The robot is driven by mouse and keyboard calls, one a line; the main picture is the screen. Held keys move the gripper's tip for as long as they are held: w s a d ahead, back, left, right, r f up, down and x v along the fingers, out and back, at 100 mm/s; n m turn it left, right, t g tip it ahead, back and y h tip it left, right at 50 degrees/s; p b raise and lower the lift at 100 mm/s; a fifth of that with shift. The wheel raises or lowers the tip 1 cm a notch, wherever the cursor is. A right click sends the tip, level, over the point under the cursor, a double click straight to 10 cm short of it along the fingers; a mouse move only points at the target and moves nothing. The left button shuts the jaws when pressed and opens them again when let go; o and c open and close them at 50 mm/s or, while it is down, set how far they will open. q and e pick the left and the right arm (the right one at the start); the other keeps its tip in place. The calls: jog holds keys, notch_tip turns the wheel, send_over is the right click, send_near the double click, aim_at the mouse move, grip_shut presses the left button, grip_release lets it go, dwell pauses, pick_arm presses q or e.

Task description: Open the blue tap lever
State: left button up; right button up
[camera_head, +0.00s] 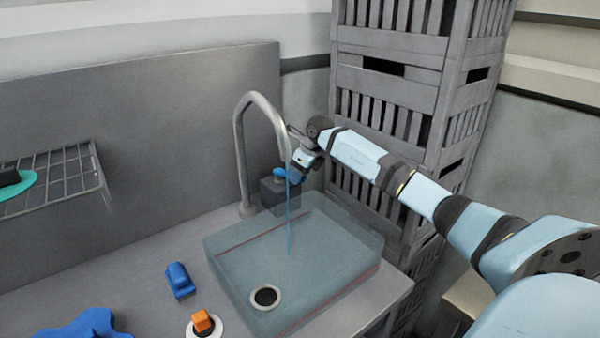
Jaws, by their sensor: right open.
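The blue tap lever (280,173) shows small on top of a grey block (272,194) behind the sink. My right gripper (296,158) is open, just right of the lever and close to it. I cannot tell whether they touch. The curved grey tap (241,140) arches over the sink (325,240), with its spout end close to my gripper. A thin blue stream of water (289,225) runs down into the sink. My left gripper is out of view.
Tall grey crates (390,78) stand behind my right arm. A wire rack (70,178) with a teal item (18,186) hangs at left. A blue block (180,281), an orange-topped object (202,322) and a blue cloth-like item (85,326) lie on the counter (130,270).

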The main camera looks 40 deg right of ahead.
grip_shut()
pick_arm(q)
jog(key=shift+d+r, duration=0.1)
